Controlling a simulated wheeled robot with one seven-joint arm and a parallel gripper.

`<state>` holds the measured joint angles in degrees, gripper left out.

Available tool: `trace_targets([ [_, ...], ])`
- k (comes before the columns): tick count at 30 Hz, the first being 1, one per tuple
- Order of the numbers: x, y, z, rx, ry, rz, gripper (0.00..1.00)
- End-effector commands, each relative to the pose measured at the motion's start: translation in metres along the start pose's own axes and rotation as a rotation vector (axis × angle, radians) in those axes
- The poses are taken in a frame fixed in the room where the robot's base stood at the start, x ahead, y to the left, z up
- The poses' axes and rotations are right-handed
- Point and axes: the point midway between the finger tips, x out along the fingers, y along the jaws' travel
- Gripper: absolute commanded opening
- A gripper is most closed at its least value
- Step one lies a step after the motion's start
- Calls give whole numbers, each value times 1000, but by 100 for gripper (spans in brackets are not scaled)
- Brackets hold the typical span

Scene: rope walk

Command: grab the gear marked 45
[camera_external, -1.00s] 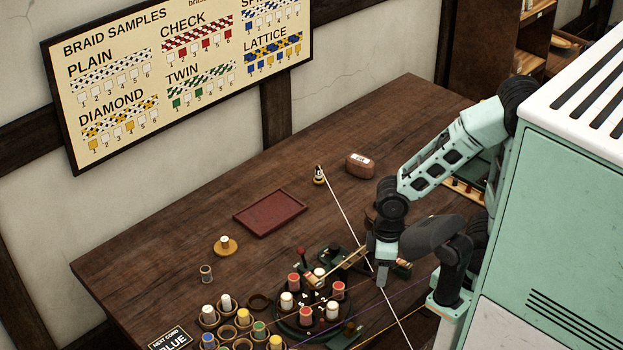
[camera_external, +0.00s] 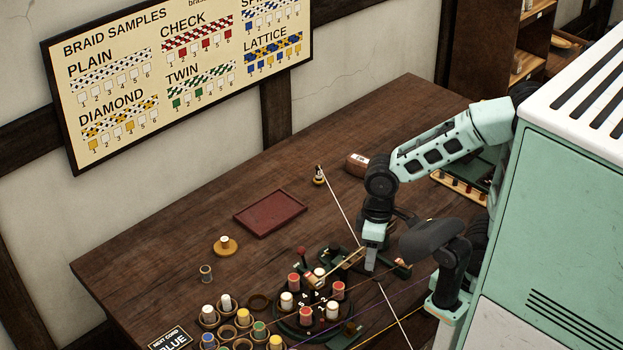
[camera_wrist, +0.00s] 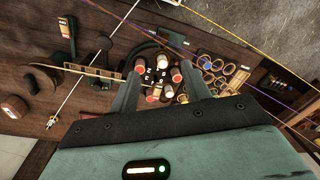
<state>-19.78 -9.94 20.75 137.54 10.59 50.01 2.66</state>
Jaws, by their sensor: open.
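I cannot make out a gear marked 45 in either view; no such marking is legible. My gripper (camera_external: 371,264) hangs pointing down above the table, right of the braiding wheel (camera_external: 276,321) with its red and white bobbins. In the wrist view my gripper (camera_wrist: 160,78) shows two fingers set apart with nothing visibly held between them. The wheel's bobbins (camera_wrist: 173,74) show beyond and between the fingertips. My arm hides part of the table behind it.
A taut pale cord (camera_external: 342,211) runs from a small post past my gripper. A wooden bar (camera_external: 341,268) reaches over the wheel. Cups with bobbins (camera_external: 226,301) stand left. A red tray (camera_external: 270,213) and a brown labelled block (camera_external: 356,165) lie farther back. The table's back left is mostly clear.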

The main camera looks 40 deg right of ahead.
Motion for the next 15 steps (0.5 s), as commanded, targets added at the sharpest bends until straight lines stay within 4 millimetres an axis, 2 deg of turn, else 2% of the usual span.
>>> trace_targets([
  [8,8,0,-64,315,-5,-114,48],
  [11,11,5,-96,471,-15,-177,48],
  [14,15,16,-137,670,-32,-265,48],
  [15,16,23,-157,768,-43,-312,48],
])
